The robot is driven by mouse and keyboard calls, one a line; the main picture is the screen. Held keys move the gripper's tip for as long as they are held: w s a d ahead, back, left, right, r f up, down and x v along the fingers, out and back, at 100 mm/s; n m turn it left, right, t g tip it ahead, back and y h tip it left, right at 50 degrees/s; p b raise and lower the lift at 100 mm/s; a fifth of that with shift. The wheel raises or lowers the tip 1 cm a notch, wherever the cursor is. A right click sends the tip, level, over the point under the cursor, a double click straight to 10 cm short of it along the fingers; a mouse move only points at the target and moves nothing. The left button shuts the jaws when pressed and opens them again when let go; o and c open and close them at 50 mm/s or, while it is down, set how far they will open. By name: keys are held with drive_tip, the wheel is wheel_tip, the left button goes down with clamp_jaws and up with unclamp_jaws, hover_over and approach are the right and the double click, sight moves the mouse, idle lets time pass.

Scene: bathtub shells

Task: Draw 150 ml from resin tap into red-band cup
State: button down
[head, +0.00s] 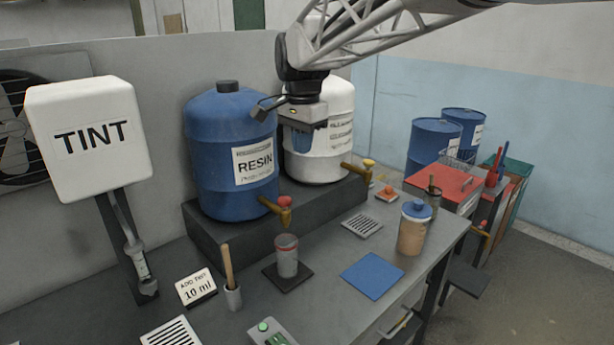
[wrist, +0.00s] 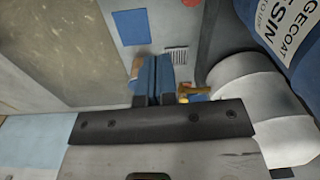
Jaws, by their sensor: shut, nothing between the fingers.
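The blue resin drum (head: 232,150) stands on a dark raised block, and its label also shows in the wrist view (wrist: 288,35). Its brass resin tap (head: 284,217) has a red knob (head: 285,201) on top. The grey red-band cup (head: 287,258) stands upright below the tap on a dark square pad (head: 270,278). I cannot tell what is in the cup, and no stream shows. My gripper (head: 304,150) is above and behind the tap, in front of the white drum, apart from both tap and cup. Its blue fingers (wrist: 152,72) are together and empty.
The white drum (head: 325,140) has a brass tap with a yellow knob (head: 369,163). A lidded tan jar (head: 413,230), a blue mat (head: 372,275) and a stick holder (head: 233,297) share the bench. The white tint dispenser (head: 88,140) is at left.

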drive_tip(key=m, duration=0.1)
hover_over(284, 199)
drive_tip(key=shift+r, duration=0.1)
idle(0.4)
wheel_tip(284, 199, down, 14)
idle(0.8)
